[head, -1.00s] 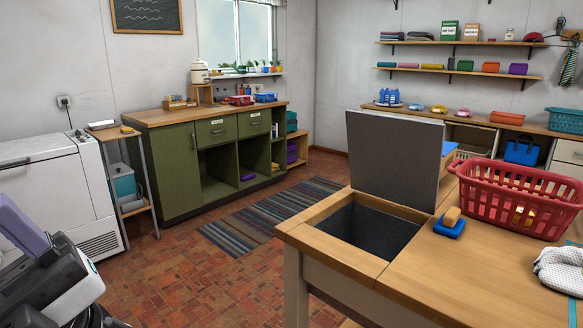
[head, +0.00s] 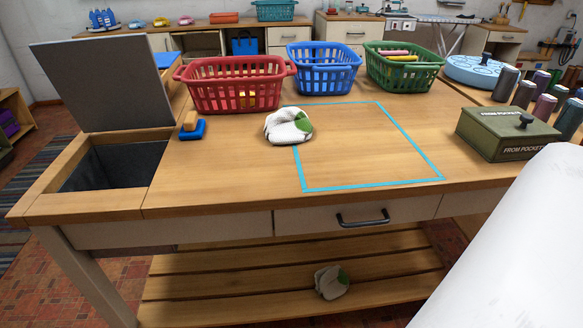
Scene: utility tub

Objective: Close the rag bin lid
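The rag bin (head: 68,184) is a dark-lined square well set into the left end of the wooden table. Its grey lid (head: 103,82) stands open, raised roughly upright at the bin's far edge. The part of the bin's inside that shows is dark, and I see no rags in it. My gripper is not in view. A large white rounded shape at the lower right looks like part of my arm, well to the right of the bin.
Red (head: 236,92), blue (head: 323,72) and green (head: 404,70) baskets stand behind. A white cloth bundle (head: 288,126) lies by a blue tape outline. A green box (head: 508,134) stands at right.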

